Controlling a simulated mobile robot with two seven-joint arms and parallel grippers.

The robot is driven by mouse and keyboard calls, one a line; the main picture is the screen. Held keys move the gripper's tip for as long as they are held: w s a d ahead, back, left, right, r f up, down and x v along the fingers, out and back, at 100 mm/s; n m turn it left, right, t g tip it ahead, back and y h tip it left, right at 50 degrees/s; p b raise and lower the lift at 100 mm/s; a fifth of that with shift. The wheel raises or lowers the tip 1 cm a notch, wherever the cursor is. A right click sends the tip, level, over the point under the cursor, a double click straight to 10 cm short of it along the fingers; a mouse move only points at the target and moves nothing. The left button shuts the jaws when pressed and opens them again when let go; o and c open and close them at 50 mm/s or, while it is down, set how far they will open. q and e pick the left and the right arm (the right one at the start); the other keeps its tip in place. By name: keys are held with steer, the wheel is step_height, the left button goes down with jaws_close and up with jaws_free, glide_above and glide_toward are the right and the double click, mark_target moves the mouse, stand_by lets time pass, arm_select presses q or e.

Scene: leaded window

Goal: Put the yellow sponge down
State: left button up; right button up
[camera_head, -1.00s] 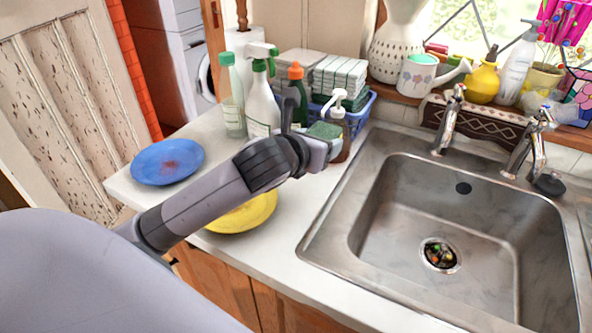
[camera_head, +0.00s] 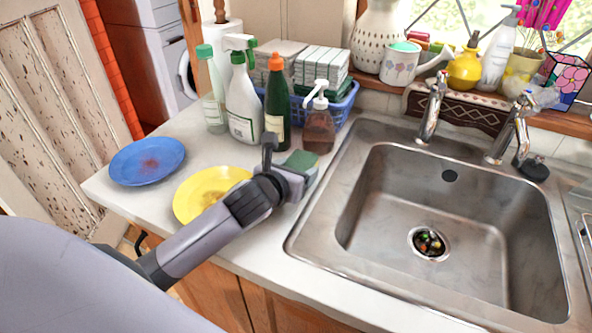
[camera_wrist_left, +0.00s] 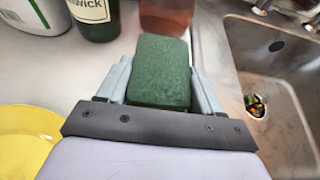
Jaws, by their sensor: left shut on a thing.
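The sponge (camera_head: 301,160) shows a green scouring face on top and a yellowish side in the head view. My left gripper (camera_head: 300,174) is shut on it, over the counter strip between the yellow plate and the sink. In the left wrist view the sponge (camera_wrist_left: 160,72) sits between the two fingers (camera_wrist_left: 160,88), green face toward the camera. Its underside is hidden, so I cannot tell whether it touches the counter. My right gripper is not in view.
A soap dispenser (camera_head: 318,128), a dark green bottle (camera_head: 278,105) and a white spray bottle (camera_head: 243,105) stand just behind. A yellow plate (camera_head: 195,195) and a blue plate (camera_head: 147,161) lie left. The sink (camera_head: 450,215) is right. The white counter (camera_head: 262,245) in front is bare.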

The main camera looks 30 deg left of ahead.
arm_select(q)
steer(key=o, duration=1)
steer(key=shift+f, duration=0.15)
steer(key=v, duration=1.2)
steer(key=shift+s, duration=0.1)
